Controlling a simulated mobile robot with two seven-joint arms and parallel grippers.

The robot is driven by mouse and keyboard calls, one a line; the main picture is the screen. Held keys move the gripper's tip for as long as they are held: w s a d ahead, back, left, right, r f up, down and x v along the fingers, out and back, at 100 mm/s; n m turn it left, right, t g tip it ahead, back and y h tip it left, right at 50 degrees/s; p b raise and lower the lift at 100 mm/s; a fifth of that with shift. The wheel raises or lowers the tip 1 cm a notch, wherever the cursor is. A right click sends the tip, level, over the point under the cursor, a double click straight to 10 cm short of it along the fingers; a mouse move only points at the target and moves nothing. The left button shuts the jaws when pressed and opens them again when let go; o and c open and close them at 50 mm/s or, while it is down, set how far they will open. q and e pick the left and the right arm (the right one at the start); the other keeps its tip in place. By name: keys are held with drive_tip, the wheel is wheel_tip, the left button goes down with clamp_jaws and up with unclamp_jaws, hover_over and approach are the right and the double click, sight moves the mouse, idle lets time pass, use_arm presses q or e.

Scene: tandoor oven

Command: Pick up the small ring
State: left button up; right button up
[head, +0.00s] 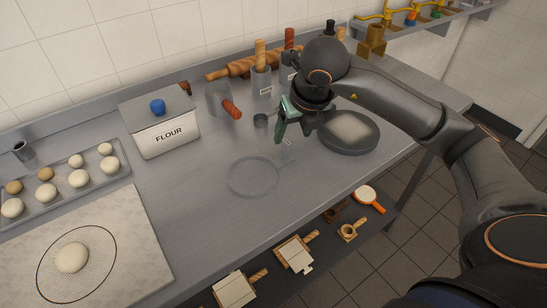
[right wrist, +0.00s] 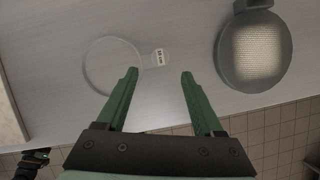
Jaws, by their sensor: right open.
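A clear, thin ring (head: 252,177) lies flat on the grey steel counter, with a small tab at its upper right. It also shows in the right wrist view (right wrist: 85,65), where its tab (right wrist: 160,57) carries a white label with print too small to read surely. My right gripper (head: 290,119) has green fingers and is above the counter, near the tab end of the ring. The left fingertip overlaps the ring's edge in that picture. My left gripper does not show in the head view.
A round dark pan (head: 348,146) stands right of the ring. A dough tray (head: 70,196) and a pale board (head: 140,265) with a dark circle around dough lie left. Counter around the ring is clear.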

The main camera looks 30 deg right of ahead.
sight(288, 143)
drive_tip(key=p+x, duration=0.1)
drive_tip(key=x, duration=0.7)
drive_tip(key=shift+w+f, duration=0.2)
drive_tip(key=shift+f, duration=0.05)
clamp_jaws()
drive_tip(key=shift+r, duration=0.1)
